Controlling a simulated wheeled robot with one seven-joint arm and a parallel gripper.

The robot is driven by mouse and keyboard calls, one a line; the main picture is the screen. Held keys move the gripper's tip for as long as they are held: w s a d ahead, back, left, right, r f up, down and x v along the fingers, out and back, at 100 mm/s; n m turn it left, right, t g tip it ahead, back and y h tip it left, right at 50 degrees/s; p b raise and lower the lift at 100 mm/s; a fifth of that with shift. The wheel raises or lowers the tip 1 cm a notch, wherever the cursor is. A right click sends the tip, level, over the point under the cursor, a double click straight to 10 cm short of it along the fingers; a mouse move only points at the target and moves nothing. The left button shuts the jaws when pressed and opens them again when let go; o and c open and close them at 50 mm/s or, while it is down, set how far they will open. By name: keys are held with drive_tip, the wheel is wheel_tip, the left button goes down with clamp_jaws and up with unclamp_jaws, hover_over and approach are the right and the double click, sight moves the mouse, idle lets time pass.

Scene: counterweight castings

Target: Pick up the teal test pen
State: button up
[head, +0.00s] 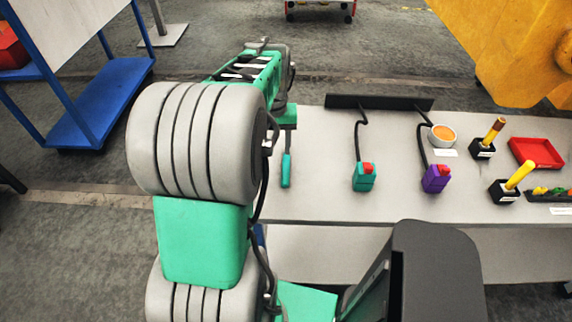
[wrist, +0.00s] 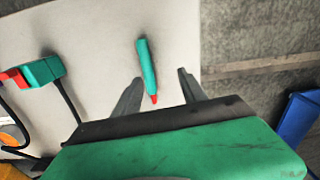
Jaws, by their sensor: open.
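The teal test pen (wrist: 148,65) lies on the pale bench top in the wrist view, its red tip pointing toward my gripper. It also shows in the head view (head: 286,171), on the left part of the bench, with its far end close to my arm. My gripper (wrist: 160,76) is open and empty. In the wrist view its two grey fingers appear on either side of the pen's lower part, with clear gaps to both. I cannot tell how high the fingers are above the bench. In the head view my arm hides most of the gripper.
A teal device with a red top (head: 364,177) and a purple one (head: 436,178) stand right of the pen, with black cables to a dark bar (head: 380,102). Further right are an orange-filled bowl (head: 443,136), yellow-handled tools in black holders and a red tray (head: 537,153). A blue cart (head: 100,105) stands left.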

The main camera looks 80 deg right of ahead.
sight(286, 168)
drive_tip(key=s, duration=0.2)
drive_tip(key=s+d+f, duration=0.1)
drive_tip(key=shift+s+f+m, duration=0.1)
drive_tip(key=shift+s+m, duration=0.1)
drive_tip(key=shift+m, duration=0.2)
drive_tip(key=f, duration=0.2)
drive_tip(key=f+p, duration=0.1)
drive_tip(key=f, duration=0.1)
drive_tip(key=f+p, duration=0.1)
drive_tip(key=f, duration=0.2)
drive_tip(key=shift+w+a, duration=0.1)
drive_tip(key=shift+w, duration=0.2)
clamp_jaws()
